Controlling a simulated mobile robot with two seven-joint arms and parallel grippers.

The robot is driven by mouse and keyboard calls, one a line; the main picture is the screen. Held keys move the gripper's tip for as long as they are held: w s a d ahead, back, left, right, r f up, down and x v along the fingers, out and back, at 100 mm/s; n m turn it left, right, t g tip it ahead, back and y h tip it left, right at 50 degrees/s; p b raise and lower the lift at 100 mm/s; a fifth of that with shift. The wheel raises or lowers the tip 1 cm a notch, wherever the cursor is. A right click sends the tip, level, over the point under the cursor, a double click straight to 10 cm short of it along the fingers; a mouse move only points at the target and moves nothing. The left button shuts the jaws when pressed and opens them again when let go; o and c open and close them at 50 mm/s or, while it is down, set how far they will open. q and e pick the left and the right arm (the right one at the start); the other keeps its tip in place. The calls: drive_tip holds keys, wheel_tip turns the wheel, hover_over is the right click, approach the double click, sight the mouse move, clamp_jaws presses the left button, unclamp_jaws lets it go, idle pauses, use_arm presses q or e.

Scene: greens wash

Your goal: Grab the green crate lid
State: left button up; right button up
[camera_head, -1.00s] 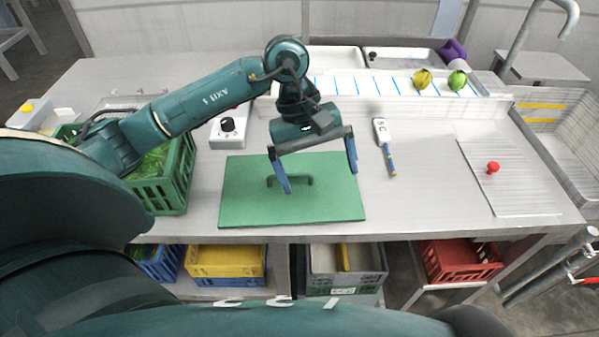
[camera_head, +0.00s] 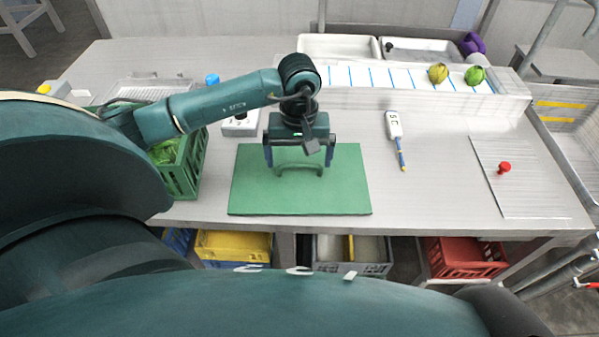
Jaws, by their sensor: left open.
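The green crate lid (camera_head: 300,195) lies flat on the grey table in front of me, with a raised handle (camera_head: 300,168) near its middle. My left gripper (camera_head: 299,161) is open, pointing down over the lid. Its two blue fingers stand to the left and right of the handle, near its ends. I cannot tell whether they touch the lid. The green crate (camera_head: 184,172) stands left of the lid with leafy greens inside, partly hidden by my left arm. My right gripper is not in view.
A thermometer-like probe (camera_head: 395,128) lies right of the lid. A white control box (camera_head: 240,125) is behind it. A grooved board with a red knob (camera_head: 504,167) is at the right. Yellow (camera_head: 233,246) and red crates (camera_head: 465,256) sit below the table.

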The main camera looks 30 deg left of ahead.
sight(299, 166)
use_arm(q)
drive_tip(key=shift+f, duration=1.5)
drive_tip(key=shift+c, duration=0.2)
drive_tip(key=shift+r, duration=0.1)
drive_tip(key=c, duration=0.7)
